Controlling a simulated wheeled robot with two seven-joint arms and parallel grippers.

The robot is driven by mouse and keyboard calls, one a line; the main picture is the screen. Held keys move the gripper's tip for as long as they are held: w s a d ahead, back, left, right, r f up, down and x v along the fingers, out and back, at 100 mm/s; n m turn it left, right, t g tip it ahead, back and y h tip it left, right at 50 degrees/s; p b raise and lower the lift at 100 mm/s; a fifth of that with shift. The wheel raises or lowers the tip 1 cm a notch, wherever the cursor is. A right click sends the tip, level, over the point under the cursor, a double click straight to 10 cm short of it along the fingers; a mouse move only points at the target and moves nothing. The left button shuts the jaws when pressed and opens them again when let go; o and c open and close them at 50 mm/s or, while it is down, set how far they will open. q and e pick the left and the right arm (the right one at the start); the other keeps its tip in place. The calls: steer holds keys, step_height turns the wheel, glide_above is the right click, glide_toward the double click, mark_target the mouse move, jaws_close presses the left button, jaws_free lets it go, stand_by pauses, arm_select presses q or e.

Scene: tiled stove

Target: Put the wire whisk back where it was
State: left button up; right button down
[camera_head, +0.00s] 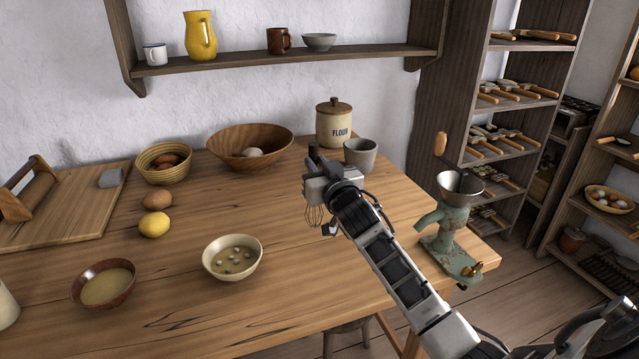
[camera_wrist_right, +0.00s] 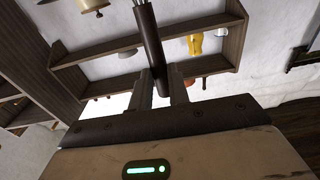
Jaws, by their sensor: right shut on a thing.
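My right gripper (camera_head: 316,178) is shut on the wire whisk (camera_head: 314,215) above the right part of the table. The whisk's dark handle stands up from the jaws and its wire loops hang below them. A grey cup (camera_head: 361,155) stands just behind and to the right of the gripper, empty as far as I can see. My left gripper is not in view.
The wooden table (camera_head: 190,285) has free room in its middle. A flour crock (camera_head: 335,126) and a wooden bowl (camera_head: 225,146) stand at the back. A cream bowl (camera_head: 219,268) is left of my arm. A green grinder (camera_head: 452,235) stands at the right edge.

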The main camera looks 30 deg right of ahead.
mark_target(319, 208)
steer(key=shift+w+d+f, duration=0.2)
steer(key=shift+f, duration=0.6)
steer(key=shift+w+d+f, duration=0.15)
steer(key=shift+d+f, duration=0.05)
steer(key=shift+f, duration=0.65)
steer(key=shift+w+d+f, duration=0.2)
steer(key=shift+f, duration=0.6)
steer(key=shift+f, duration=0.2)
steer(key=c, duration=1.3)
jaws_free()
steer(key=shift+c, duration=0.2)
steer(key=shift+r, duration=0.1)
